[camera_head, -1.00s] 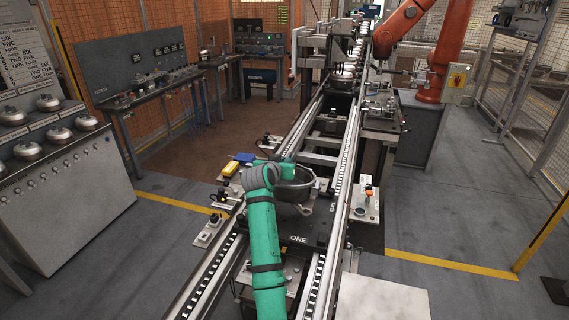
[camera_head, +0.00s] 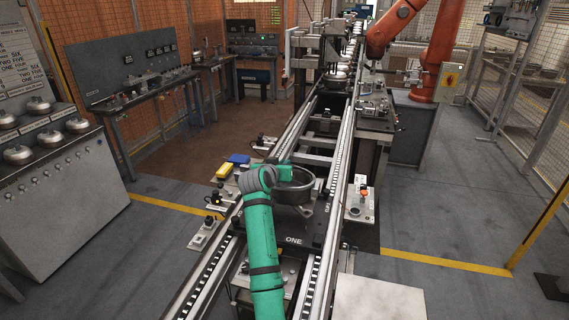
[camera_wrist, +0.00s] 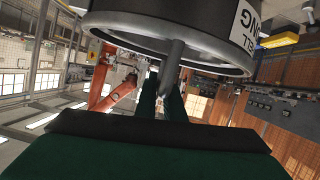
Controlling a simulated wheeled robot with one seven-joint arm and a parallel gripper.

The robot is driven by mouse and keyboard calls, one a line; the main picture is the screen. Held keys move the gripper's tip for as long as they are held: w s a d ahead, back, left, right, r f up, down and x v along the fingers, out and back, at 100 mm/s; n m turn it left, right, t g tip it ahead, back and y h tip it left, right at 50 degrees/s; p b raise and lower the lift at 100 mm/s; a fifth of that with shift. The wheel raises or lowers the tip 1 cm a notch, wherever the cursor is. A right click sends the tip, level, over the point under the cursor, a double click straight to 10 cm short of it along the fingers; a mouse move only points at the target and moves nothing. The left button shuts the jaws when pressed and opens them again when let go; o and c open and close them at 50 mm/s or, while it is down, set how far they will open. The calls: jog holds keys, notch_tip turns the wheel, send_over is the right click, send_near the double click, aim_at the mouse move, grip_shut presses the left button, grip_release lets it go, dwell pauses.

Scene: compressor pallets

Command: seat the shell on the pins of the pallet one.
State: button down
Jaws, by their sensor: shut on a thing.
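The shell is a dark grey round bowl-like part (camera_head: 297,187) over the pallet marked ONE (camera_head: 293,240) on the conveyor. In the wrist view the shell (camera_wrist: 150,30) fills the upper middle, with a white label at its right. My gripper (camera_wrist: 168,98) is shut on the shell at its near wall. In the head view my green arm hides the fingers and the shell's left side. The pallet's pins are not clearly visible. I cannot tell whether the shell touches the pallet or hangs just above it.
Conveyor rails (camera_head: 340,170) run along both sides of the pallet. A yellow block (camera_head: 224,169) and a blue block (camera_head: 239,158) lie left of the rail. A small plate with an orange-topped device (camera_head: 362,200) stands at the right. An orange robot arm (camera_head: 393,25) stands farther back.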

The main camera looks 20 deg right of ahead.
jog(key=shift+w+f, duration=0.1)
jog(key=shift+f, duration=2)
jog(key=shift+a, duration=0.2)
jog(key=shift+d, duration=0.3)
jog(key=shift+a, duration=0.1)
